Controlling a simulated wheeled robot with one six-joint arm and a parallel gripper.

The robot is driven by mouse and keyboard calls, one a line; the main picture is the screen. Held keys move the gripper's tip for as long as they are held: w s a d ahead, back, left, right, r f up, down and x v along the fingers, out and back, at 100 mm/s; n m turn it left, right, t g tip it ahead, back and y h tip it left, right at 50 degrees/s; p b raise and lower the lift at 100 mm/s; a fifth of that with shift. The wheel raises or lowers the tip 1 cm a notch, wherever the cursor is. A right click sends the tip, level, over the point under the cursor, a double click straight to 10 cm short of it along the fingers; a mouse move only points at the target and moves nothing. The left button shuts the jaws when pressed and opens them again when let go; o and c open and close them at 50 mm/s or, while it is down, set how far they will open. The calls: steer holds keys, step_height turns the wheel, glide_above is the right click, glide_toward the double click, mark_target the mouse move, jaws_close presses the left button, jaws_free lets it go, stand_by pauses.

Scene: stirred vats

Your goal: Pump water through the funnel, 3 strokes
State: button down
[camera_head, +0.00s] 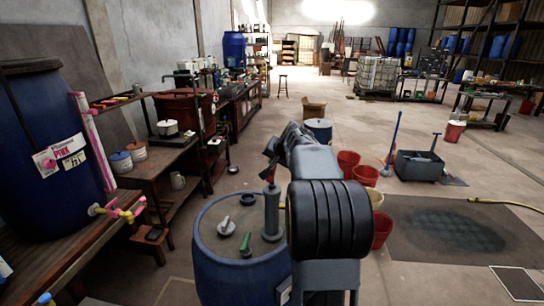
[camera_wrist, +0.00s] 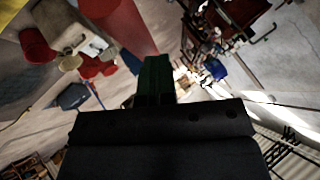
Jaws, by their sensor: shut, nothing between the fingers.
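A blue drum (camera_head: 222,272) with a grey top stands at the bottom centre of the head view. On its top are an upright grey cylinder with a thin stem, which looks like the pump (camera_head: 271,216), a small grey funnel-like piece (camera_head: 226,227) and a green piece (camera_head: 245,246). My gripper (camera_head: 270,150) is raised above and beyond the drum top, apart from these pieces and partly hidden by my arm. In the wrist view my gripper (camera_wrist: 157,60) shows dark green fingers, shut and empty. No water flow is visible.
A wooden bench (camera_head: 155,170) with pots runs along the left, beside a large blue barrel (camera_head: 45,140). Red buckets (camera_head: 348,162) stand right of my arm, with a dark grey tub (camera_head: 419,166) beyond. A dark mat (camera_head: 450,232) lies at right; floor beyond is mostly open.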

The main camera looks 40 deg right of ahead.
mark_target(274, 167)
steer(key=shift+f+b, duration=1.4)
steer(key=shift+f, duration=0.4)
stand_by(0.8)
steer(key=shift+r, duration=0.2)
steer(key=shift+r+p, duration=3.1)
steer(key=shift+r, duration=0.8)
step_height(274, 167, up, 6)
steer(key=p, duration=0.4)
steer(key=shift+p, duration=0.35)
